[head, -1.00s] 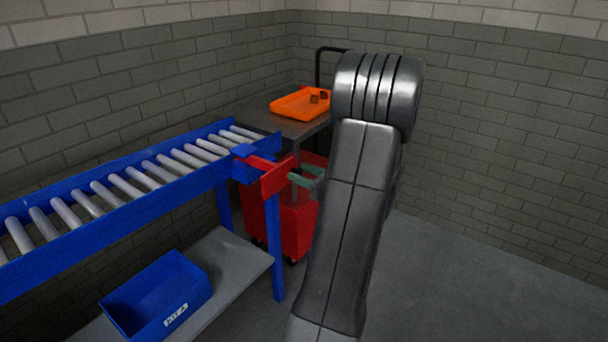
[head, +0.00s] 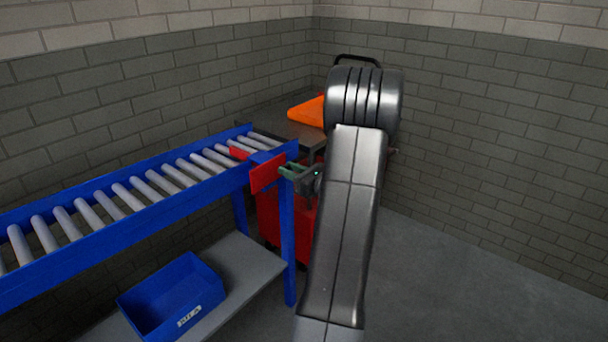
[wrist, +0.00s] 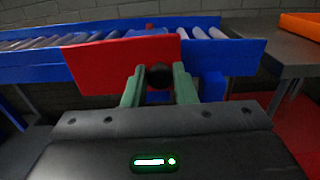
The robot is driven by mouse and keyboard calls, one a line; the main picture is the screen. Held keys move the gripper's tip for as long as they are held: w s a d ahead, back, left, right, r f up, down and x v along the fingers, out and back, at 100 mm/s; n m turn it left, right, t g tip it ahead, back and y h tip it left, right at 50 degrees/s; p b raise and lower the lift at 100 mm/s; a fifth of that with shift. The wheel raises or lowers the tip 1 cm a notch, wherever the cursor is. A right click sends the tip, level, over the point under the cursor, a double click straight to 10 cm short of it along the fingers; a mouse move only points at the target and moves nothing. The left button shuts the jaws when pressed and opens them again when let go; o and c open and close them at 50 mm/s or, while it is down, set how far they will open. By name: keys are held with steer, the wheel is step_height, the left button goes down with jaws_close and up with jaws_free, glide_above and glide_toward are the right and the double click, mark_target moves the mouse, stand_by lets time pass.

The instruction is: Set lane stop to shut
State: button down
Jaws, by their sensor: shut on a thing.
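The lane stop is a red slide at the near end of the roller conveyor. Its red plate (head: 266,174) stands close against the blue side housing, and a red piece (head: 238,153) shows over the rollers beyond the housing. In the wrist view the red plate (wrist: 105,66) spans the middle, with a dark round knob (wrist: 159,76) in front of it. My gripper (wrist: 160,80) has its green fingers on both sides of the knob and is shut on it. In the head view my gripper (head: 291,171) is at the plate, partly hidden by my arm.
The blue-railed roller conveyor (head: 60,256) runs to the left. A blue bin (head: 172,298) sits on its lower shelf. Behind are a grey table (head: 285,125) with an orange tray (head: 308,112) and a red cart (head: 268,218). The floor at right is clear.

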steer(key=shift+a, duration=0.1)
steer(key=c, duration=1.3)
jaws_free()
steer(key=shift+o, duration=0.2)
steer(key=p+v, duration=0.1)
steer(key=v, duration=1.2)
steer(key=shift+s+d, duration=0.2)
steer(key=shift+d, duration=0.15)
steer(key=shift+a, duration=0.15)
